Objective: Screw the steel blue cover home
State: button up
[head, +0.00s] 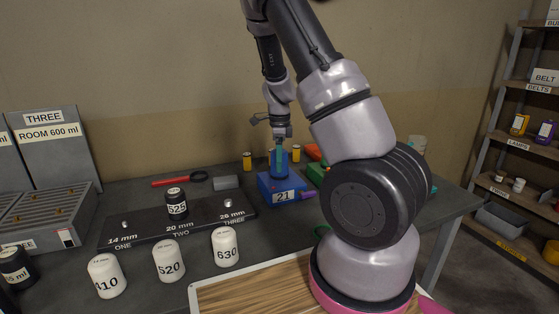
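A blue, rounded piece (279,170) stands upright on a blue block marked 21 (266,185), near the middle of the table. It looks like the steel blue cover or the drum under it; at this size I cannot tell which. A narrow teal-blue part shows at its top. My gripper (280,143) points straight down directly over this piece, at its top. The fingers are too small and overlapped to show whether they are open or closed on it.
A black rack (150,229) holds a black drum marked 525 (176,204). White drums marked 410 (106,277), 520 (168,261) and 630 (225,247) stand in front. A red-handled tool (178,181), grey block (225,182) and yellow cans lie behind. Shelves stand right.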

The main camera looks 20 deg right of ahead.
grip_shut()
jog(key=m, duration=0.6)
jog(key=shift+m, duration=0.3)
jog(key=m, duration=0.4)
jog(key=shift+s, duration=0.1)
jog(key=o, duration=1.1)
grip_release()
